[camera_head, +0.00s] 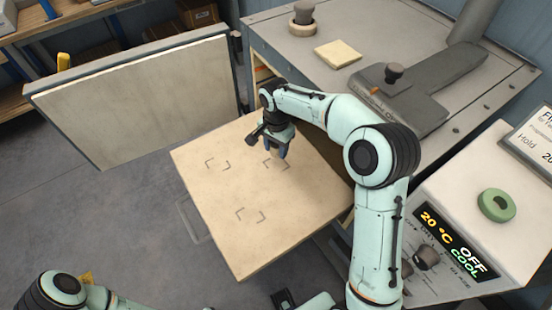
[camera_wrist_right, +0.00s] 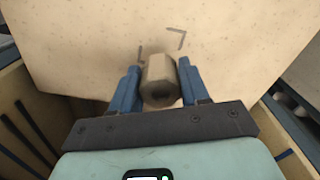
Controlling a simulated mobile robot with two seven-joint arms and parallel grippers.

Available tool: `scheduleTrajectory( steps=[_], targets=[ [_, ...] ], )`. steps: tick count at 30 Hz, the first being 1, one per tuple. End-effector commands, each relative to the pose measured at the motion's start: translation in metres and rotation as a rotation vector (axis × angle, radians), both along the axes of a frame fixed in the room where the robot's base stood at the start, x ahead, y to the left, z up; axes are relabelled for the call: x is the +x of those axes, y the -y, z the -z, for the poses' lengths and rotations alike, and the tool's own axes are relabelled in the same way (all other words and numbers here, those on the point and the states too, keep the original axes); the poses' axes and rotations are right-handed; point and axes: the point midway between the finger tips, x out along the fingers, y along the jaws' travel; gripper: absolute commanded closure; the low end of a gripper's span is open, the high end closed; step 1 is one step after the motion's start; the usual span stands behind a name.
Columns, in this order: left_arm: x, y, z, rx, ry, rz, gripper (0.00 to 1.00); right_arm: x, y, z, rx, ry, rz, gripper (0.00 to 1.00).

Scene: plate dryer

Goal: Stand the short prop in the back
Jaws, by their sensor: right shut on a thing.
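My right gripper (camera_head: 279,146) is shut on the short prop, a stubby beige-grey post that stands out clearly between the blue fingers in the right wrist view (camera_wrist_right: 158,78). In the head view, the gripper points down over the beige board (camera_head: 205,205), at the corner-bracket mark (camera_head: 270,166) at the back right. The prop looks about upright. I cannot tell whether its lower end touches the board. Two other bracket marks, at the left (camera_head: 217,164) and the front (camera_head: 249,214), are bare.
A thick open door panel (camera_head: 135,95) stands left of the board. The dryer top (camera_head: 300,45) behind carries a pale square pad (camera_head: 338,54), a round knob and a dark grey lever. A control box with a green ring (camera_head: 496,205) stands at right. The board's front half is clear.

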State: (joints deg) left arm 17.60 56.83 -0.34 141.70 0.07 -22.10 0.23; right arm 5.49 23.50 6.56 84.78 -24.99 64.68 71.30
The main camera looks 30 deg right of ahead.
Motion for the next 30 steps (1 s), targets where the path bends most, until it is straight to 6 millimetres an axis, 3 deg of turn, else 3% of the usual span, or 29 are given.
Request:
scheduleTrajectory(
  steps=[12, 25, 26, 27, 28, 30],
  targets=[
    [-0.002, 0.0, 0.004, 0.0, -0.002, 0.0, 0.57, 0.0, 0.0, 0.056, 0.0, -0.001, -0.001, 0.88],
    [-0.003, 0.0, 0.007, 0.0, -0.003, 0.0, 0.57, 0.0, 0.0, 0.062, 0.0, 0.001, -0.001, 0.88],
    [-0.004, 0.0, 0.007, 0.0, -0.003, 0.0, 0.57, 0.0, 0.0, 0.063, 0.0, 0.0, -0.001, 0.52],
    [-0.003, 0.0, 0.007, 0.0, -0.003, 0.0, 0.57, 0.0, 0.0, 0.062, 0.0, 0.001, -0.001, 0.39],
    [-0.003, 0.0, 0.007, 0.0, -0.003, 0.0, 0.57, 0.0, 0.0, 0.062, 0.0, 0.001, -0.001, 0.3],
    [-0.003, 0.0, 0.007, 0.0, -0.003, 0.0, 0.57, 0.0, 0.0, 0.062, 0.0, 0.001, 0.0, 0.3]
  ],
)
